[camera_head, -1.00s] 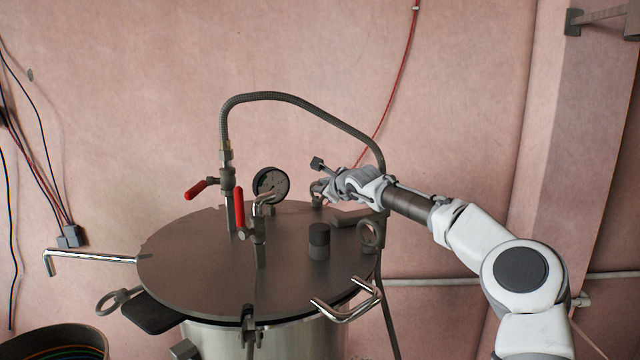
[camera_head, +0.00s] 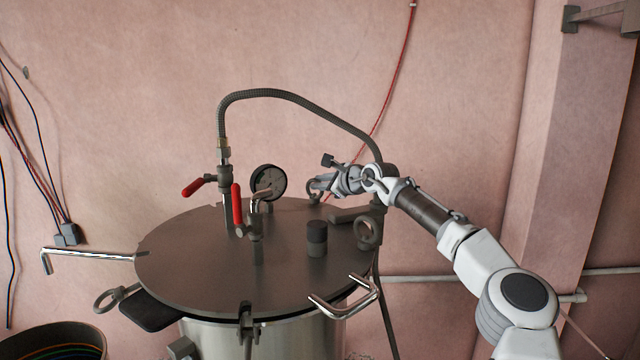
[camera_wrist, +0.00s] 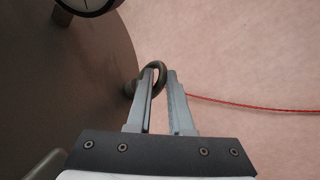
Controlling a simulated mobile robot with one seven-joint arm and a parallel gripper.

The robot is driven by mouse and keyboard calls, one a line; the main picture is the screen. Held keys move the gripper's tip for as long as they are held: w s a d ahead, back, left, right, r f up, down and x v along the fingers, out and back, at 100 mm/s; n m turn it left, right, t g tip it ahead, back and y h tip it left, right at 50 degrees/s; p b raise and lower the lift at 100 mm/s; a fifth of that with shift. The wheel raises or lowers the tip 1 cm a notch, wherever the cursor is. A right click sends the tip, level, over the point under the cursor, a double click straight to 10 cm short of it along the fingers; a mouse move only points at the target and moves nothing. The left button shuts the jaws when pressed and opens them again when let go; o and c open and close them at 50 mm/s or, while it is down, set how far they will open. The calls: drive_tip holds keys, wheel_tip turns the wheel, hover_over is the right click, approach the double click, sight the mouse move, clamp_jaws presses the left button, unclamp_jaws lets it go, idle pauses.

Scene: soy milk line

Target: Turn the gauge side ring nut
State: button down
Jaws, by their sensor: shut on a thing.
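The gauge side ring nut (camera_head: 313,189) stands at the back edge of the dark tank lid (camera_head: 190,260), right of the round gauge (camera_head: 268,182). My gripper (camera_head: 318,184) reaches it from the right. In the wrist view, the dark ring (camera_wrist: 158,72) stands between the tips of my gripper (camera_wrist: 162,76), which are shut on its rim. The left finger covers part of the ring, and its foot at the lid edge is only partly seen.
Two red-handled valves (camera_head: 237,205) and a braided hose (camera_head: 290,98) rise from the lid. The hose arches down behind my wrist. Another ring nut (camera_head: 368,232) and a chrome handle (camera_head: 345,302) are at the front right. A red cable (camera_wrist: 250,104) hangs along the wall.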

drive_tip(key=c, duration=0.9)
unclamp_jaws()
drive_tip(key=b+v, duration=0.4)
drive_tip(key=v, duration=1.3)
drive_tip(key=shift+s, duration=0.25)
drive_tip(key=shift+d, duration=0.1)
